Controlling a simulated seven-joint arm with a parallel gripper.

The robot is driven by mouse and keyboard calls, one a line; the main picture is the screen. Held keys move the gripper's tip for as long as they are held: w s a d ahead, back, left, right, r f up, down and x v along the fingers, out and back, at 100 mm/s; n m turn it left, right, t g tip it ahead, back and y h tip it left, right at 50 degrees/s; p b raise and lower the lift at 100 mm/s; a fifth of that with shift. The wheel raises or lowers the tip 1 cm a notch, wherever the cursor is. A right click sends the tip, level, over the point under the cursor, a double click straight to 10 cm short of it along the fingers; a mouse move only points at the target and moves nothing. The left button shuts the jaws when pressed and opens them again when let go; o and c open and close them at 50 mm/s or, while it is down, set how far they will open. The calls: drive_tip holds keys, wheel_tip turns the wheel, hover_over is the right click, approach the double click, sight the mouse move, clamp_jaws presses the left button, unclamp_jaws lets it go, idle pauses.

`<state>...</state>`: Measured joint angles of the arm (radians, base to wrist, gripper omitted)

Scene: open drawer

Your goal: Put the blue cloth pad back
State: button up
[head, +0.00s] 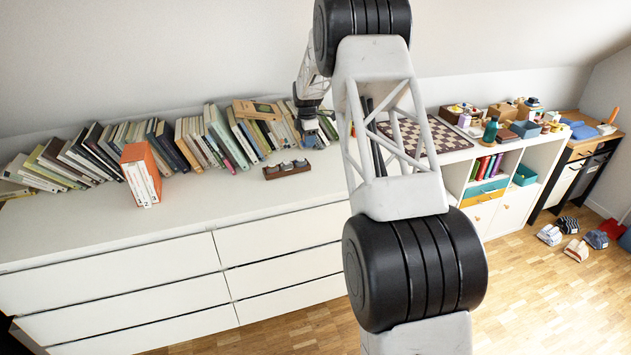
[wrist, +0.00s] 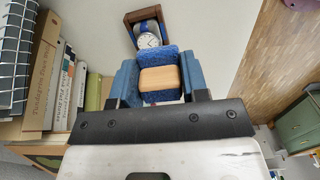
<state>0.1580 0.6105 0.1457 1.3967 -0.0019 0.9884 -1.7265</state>
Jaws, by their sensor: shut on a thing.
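My gripper (wrist: 160,85) is shut on the blue cloth pad (wrist: 172,56), a fuzzy blue piece with a tan, wood-like block on its near face. The pad sits between the two blue-grey fingers. In the head view, my gripper (head: 310,132) is over the back of the white dresser, beside the books, with a small bit of blue at its tip. A dark wooden holder (head: 287,171) with round watch-like items stands on the dresser to its lower left. In the wrist view, part of a brown wooden frame (wrist: 130,18) with a round dial (wrist: 148,40) shows just beyond the pad.
An orange slipcase of books (head: 140,175) stands at left. A chessboard (head: 425,136) lies at right, partly behind my arm. The dresser's front top is clear.

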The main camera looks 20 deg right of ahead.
drive_tip(key=s+a+f, duration=0.1)
drive_tip(key=s+f, duration=0.2)
drive_tip(key=s, duration=0.9)
drive_tip(key=s+f, duration=0.4)
drive_tip(key=s, duration=0.8)
drive_tip(key=shift+s+a, duration=0.3)
drive_tip(key=shift+a, duration=0.05)
drive_tip(key=shift+w, duration=0.1)
hover_over(318, 183)
drive_tip(key=shift+f, duration=0.8)
drive_tip(key=shift+f, duration=1.75)
drive_tip(key=shift+f, duration=0.15)
drive_tip(key=o, duration=1)
drive_tip(key=shift+c, duration=0.2)
